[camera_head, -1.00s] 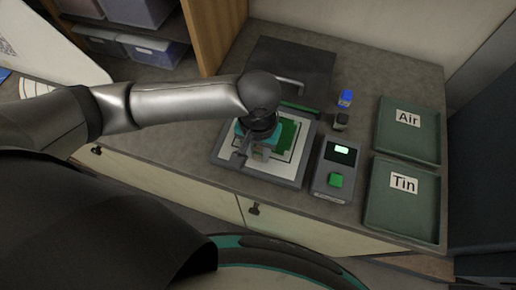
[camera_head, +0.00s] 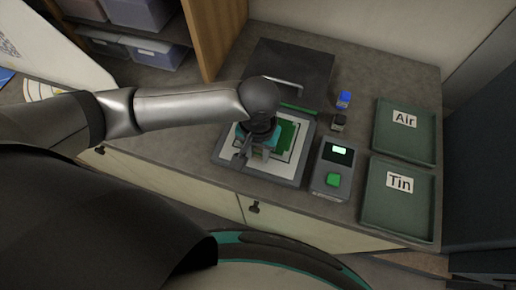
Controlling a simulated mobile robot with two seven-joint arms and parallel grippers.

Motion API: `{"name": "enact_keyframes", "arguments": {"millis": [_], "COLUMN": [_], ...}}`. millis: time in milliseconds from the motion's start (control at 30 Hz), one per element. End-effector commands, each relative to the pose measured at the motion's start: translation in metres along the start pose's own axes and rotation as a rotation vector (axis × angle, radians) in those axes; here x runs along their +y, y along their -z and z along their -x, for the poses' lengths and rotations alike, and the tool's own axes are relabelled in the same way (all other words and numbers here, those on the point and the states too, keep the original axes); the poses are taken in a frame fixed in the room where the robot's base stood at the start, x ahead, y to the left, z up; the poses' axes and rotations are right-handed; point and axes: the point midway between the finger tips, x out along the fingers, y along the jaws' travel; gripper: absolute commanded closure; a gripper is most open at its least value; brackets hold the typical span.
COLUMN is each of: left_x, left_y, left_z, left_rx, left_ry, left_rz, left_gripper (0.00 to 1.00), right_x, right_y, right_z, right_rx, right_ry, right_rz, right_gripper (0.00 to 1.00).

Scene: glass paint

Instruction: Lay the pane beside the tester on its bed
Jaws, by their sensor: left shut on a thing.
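The tester (camera_head: 332,168) is a grey box with a lit screen and a green button, standing on the worktop. Left of it lies its bed (camera_head: 289,180), a flat dark frame with a white surface and a green patch (camera_head: 289,136). A dark lid with a metal handle stands open behind the bed. My left gripper (camera_head: 246,152) is low over the left part of the bed, pointing down and shut on the pane. The pane is mostly hidden by the gripper and hard to make out; I cannot tell whether it touches the bed. My right gripper is out of view.
Two green trays, labelled Air (camera_head: 405,143) and Tin (camera_head: 385,214), lie right of the tester. A small blue-topped bottle (camera_head: 344,100) and a dark-topped one (camera_head: 338,122) stand behind the tester. The lid (camera_head: 285,66) bounds the bed at the back.

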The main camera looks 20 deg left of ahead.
Motion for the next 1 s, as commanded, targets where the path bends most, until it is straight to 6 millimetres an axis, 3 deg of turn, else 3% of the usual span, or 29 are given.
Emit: {"name": "enact_keyframes", "arguments": {"millis": [933,967,1000], "left_x": [0.0000,0.0000,0.0000], "left_y": [0.0000,0.0001,0.0001], "left_z": [-0.0040,-0.0040,-0.0041], "left_rx": [0.000,0.001,0.001], "left_ry": [0.000,0.000,0.000], "left_rz": [0.001,0.001,0.001], "left_gripper": [1.00,0.65,0.60], "right_x": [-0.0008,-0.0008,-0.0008], "right_y": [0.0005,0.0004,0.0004], "right_z": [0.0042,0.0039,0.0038], "right_rx": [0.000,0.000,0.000], "right_ry": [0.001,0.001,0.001], "right_rz": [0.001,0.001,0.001], "right_gripper": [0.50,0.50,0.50]}}
